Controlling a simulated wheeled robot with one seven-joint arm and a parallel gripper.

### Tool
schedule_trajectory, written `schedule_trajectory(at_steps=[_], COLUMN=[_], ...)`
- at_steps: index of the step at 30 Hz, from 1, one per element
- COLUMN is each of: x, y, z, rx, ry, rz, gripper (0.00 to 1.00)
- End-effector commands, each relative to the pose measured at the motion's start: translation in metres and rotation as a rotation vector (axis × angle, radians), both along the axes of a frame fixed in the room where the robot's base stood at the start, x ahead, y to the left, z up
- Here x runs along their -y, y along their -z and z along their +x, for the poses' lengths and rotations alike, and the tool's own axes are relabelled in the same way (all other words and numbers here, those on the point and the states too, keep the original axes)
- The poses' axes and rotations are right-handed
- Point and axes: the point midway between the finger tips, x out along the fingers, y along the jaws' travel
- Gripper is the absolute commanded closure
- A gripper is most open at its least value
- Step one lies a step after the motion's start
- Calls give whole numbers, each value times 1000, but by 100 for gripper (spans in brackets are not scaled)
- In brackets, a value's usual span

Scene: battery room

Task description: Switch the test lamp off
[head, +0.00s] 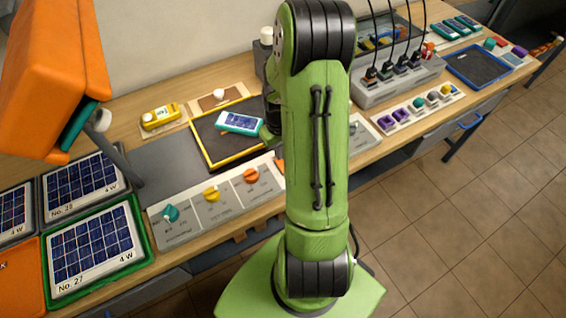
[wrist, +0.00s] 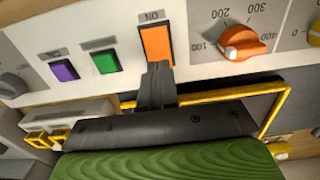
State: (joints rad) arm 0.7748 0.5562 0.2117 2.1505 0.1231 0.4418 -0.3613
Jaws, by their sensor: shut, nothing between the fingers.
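A large orange lamp head with a green side (head: 50,70), which I take for the test lamp, leans over the solar panels at the left of the head view. Whether it is lit I cannot tell. In the wrist view an orange rocker switch (wrist: 155,45) sits on a pale control panel, with an "ON" label at its upper edge. My gripper (wrist: 156,72) is shut and empty. Its fingertips overlap the lower edge of the rocker in the picture; I cannot tell whether they touch it. In the head view my arm hides the fingertips.
Beside the rocker are a green button (wrist: 105,61), a purple button (wrist: 64,70) and an orange knob (wrist: 242,42). Solar panels (head: 92,250) lie at left.

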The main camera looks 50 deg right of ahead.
Motion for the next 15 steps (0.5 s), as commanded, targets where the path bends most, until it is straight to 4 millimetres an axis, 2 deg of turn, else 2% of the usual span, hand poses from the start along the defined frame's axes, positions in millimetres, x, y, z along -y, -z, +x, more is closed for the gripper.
schedule_trajectory(at_steps=[15], x=[0], y=[9], z=[0], rx=[0], ry=[0], rz=[0], gripper=[100])
